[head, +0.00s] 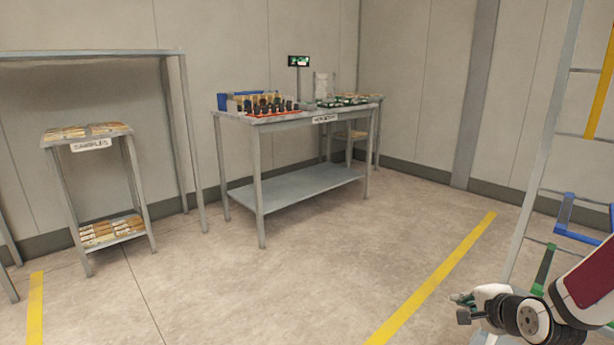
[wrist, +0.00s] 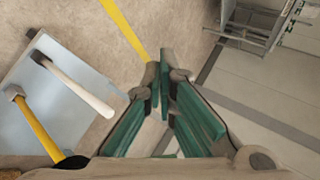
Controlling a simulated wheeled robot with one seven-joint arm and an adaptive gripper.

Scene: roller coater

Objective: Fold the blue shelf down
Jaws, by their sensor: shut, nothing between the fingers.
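A blue part (head: 565,225), shaped like an open frame, shows on the metal rack at the right edge of the head view. It looks like the blue shelf, but it is cut off by the picture edge and partly behind my arm, so its angle is hard to tell. My gripper (head: 463,305) is low at the bottom right of the head view, left of the rack and apart from the blue part. In the wrist view my gripper (wrist: 160,78) has its green-padded fingertips together with nothing held. The blue part is not recognisable there.
A green part (head: 544,268) is on the rack near my arm. A pale panel (wrist: 50,110) with two hammers lies left in the wrist view. A workbench (head: 310,190) and a samples stand (head: 88,134) are farther off. The floor between is clear.

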